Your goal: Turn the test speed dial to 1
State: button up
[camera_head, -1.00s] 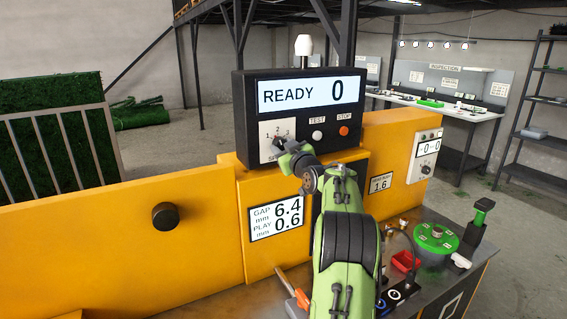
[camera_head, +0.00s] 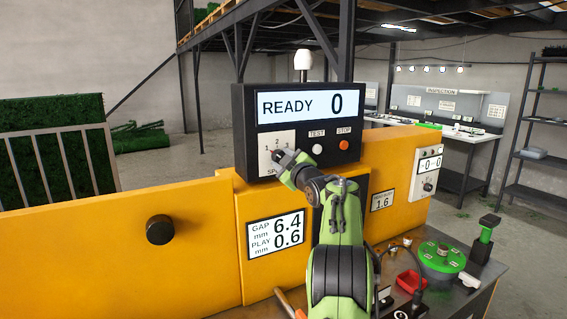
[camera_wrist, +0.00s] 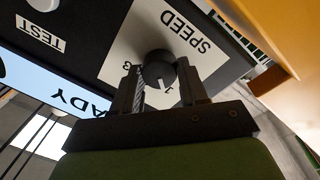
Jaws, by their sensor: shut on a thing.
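The speed dial (camera_wrist: 158,66) is a round dark knob on a white plate marked SPEED. In the wrist view my gripper (camera_wrist: 155,84) has one finger on each side of it and is shut on it. A white mark on the knob points toward the figure 1, which shows between the fingers. The 3 shows to the left, and the 2 is hidden behind a finger. In the head view my gripper (camera_head: 287,157) is at the speed plate (camera_head: 272,144) and covers the dial.
The white TEST button (camera_head: 317,149) and orange STOP button (camera_head: 343,145) sit right of the dial. A yellow housing (camera_head: 208,205) with a black knob (camera_head: 160,230) is below and left. A green reel (camera_head: 442,256) and red tray (camera_head: 410,281) are on the bench at the right.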

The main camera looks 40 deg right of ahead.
jog(key=o, duration=1.1)
jog(key=shift+c, duration=0.2)
jog(key=shift+s, duration=0.1)
jog(key=b+v, duration=0.5)
jog(key=v, duration=1)
jog(key=shift+s+a, duration=0.15)
jog(key=shift+s, duration=0.1)
jog(key=shift+f, duration=0.1)
